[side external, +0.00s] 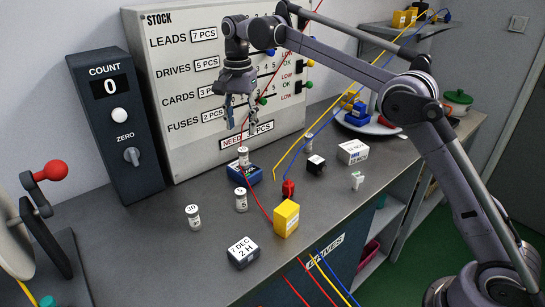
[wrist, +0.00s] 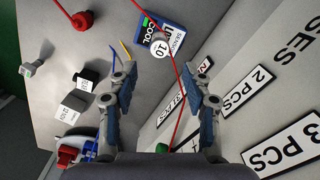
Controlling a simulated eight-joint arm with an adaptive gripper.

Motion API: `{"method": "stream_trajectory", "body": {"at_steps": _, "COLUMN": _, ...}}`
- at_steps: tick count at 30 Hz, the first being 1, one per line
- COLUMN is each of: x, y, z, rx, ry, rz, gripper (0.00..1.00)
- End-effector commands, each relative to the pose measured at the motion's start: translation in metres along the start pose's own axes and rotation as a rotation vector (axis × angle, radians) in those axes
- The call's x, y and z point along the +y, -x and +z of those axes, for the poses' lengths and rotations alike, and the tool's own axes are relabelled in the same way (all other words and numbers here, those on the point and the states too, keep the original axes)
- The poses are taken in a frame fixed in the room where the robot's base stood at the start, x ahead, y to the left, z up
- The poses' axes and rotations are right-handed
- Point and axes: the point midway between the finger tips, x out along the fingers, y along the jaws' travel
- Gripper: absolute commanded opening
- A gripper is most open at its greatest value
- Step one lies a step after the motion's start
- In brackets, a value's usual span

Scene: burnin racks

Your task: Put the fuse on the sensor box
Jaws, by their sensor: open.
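The sensor box (side external: 243,176) is a low blue box with a printed top, lying on the grey bench below the stock board. In the wrist view the sensor box (wrist: 146,29) shows its green, black and white label. A small white cylinder that looks like a fuse (side external: 243,157) stands upright on the box. The wrist view shows its top marked 10 (wrist: 159,49). My gripper (side external: 241,126) is open and empty, above the box and cylinder, apart from both. In the wrist view the fingers of my gripper (wrist: 163,88) are spread wide, with the cylinder beyond them.
Similar white cylinders stand at the front left (side external: 193,217), near the middle (side external: 241,200) and behind (side external: 309,143). A yellow box (side external: 286,218), a date block (side external: 243,252), a red part (side external: 288,189) and a black cube (side external: 315,165) are nearby. Leads hang across the bench.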

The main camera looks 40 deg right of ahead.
Motion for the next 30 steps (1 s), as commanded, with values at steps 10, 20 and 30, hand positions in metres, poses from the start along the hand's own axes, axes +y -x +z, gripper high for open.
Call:
{"method": "stream_trajectory", "body": {"at_steps": 10, "x": 0.007, "y": 0.02, "z": 0.0, "rx": 0.007, "ry": 0.031, "rz": -0.017, "gripper": 0.49}}
{"method": "stream_trajectory", "body": {"at_steps": 20, "x": 0.064, "y": 0.051, "z": 0.004, "rx": 0.08, "ry": 0.281, "rz": -0.139, "gripper": 0.49}}
{"method": "stream_trajectory", "body": {"at_steps": 30, "x": 0.149, "y": 0.047, "z": 0.022, "rx": 0.21, "ry": 0.563, "rz": -0.251, "gripper": 0.49}}
